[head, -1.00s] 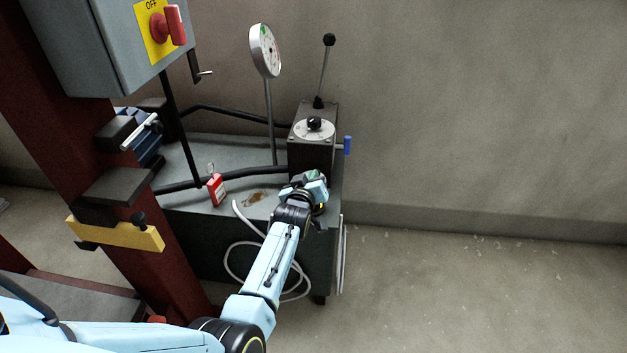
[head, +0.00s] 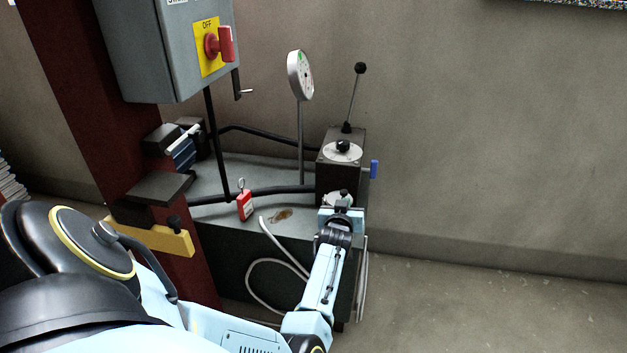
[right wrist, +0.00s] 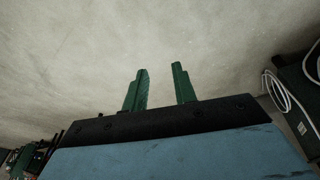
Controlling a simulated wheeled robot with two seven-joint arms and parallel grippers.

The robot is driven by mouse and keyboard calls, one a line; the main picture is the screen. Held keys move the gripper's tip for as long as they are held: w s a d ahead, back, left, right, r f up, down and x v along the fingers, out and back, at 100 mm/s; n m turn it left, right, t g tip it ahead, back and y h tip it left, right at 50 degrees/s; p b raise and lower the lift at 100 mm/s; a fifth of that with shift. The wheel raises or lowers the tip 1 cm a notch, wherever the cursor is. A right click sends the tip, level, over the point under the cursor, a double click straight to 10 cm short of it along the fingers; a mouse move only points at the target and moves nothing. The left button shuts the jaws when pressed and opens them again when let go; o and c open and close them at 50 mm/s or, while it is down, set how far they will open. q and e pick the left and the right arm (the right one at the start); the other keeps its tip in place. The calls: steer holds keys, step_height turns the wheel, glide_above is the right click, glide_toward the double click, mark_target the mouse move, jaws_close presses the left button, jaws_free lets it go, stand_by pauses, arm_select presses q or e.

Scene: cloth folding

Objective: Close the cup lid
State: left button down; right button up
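No cup or lid can be made out for certain. My left arm reaches in from the lower left in the head view, with its gripper (head: 341,203) at the front right of the grey machine base (head: 270,222), just below the dark valve box (head: 340,177). The fingers are too small to read. My right gripper (right wrist: 160,88) shows in the right wrist view with two green fingers apart and nothing between them.
A grey switch box (head: 150,50) and a dark red column stand left. A white cable (head: 262,283) hangs in front. Floor at right is clear.

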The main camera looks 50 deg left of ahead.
stand_by(0.4)
